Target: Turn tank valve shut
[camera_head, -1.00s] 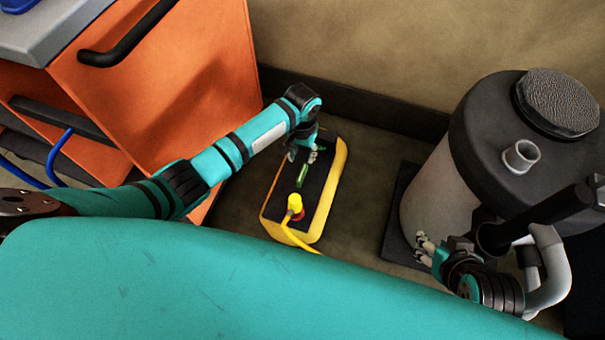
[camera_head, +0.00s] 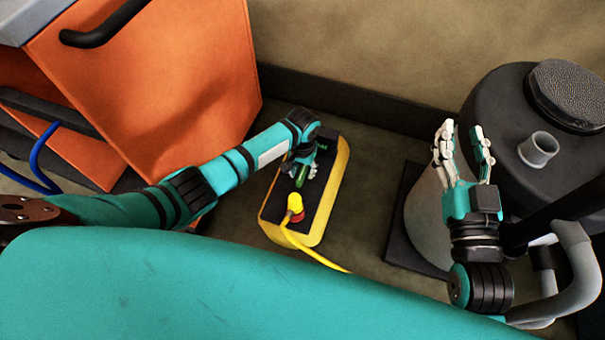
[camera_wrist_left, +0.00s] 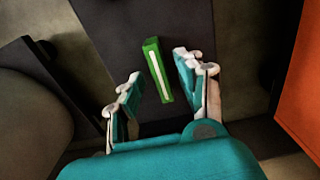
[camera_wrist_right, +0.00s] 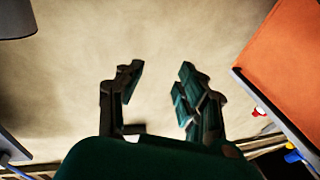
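A green handle with a white stripe (camera_head: 302,178), which looks like the valve, sits on the black top of a yellow-sided unit (camera_head: 333,192) on the floor. My left gripper (camera_head: 307,168) is over it. In the left wrist view the handle (camera_wrist_left: 158,72) lies between the spread fingers of my left gripper (camera_wrist_left: 158,80), with gaps on both sides. My right gripper (camera_head: 462,132) is open and empty, raised in front of the grey tank. In the right wrist view its fingers (camera_wrist_right: 158,85) are apart with only wall behind them.
A yellow plug (camera_head: 294,203) with a yellow cable stands on the near end of the unit. An orange cabinet (camera_head: 190,75) is at the left. The grey tank (camera_head: 490,105) with a dark lid stands at the right.

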